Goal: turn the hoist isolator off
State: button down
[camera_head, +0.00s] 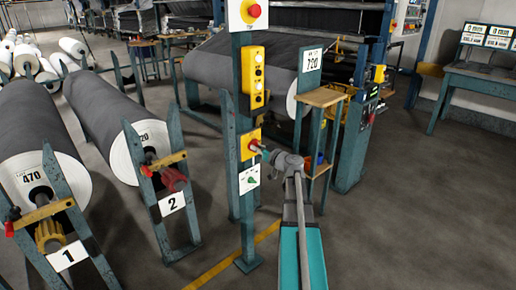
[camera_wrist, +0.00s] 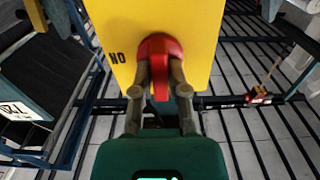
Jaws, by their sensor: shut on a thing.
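The hoist isolator is a yellow box (camera_head: 249,146) on a teal post, with a red rotary handle. In the wrist view the yellow plate (camera_wrist: 195,40) carries the word NO at its left, and the red handle (camera_wrist: 160,75) points straight down in the picture. My gripper (camera_wrist: 160,82) has its two fingers closed on either side of the red handle. In the head view my gripper (camera_head: 262,150) reaches the box from the right and hides part of the handle.
On the same post are a red button on a white plate (camera_head: 253,11), a yellow push-button box (camera_head: 253,77) above and a white plate with a green knob (camera_head: 250,180) below. Large grey rolls (camera_head: 105,115) stand at left. A small wooden shelf (camera_head: 320,97) stands close behind my arm. Floor at right is clear.

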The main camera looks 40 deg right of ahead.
jog(key=shift+w+n, duration=0.2)
jog(key=shift+n, duration=0.1)
jog(key=c, duration=0.6)
grip_release()
jog(key=shift+c, duration=0.2)
jog(key=shift+s, duration=0.15)
jog(key=s, duration=1.1)
jog(key=shift+s+d, duration=0.4)
jog(key=shift+d, duration=0.05)
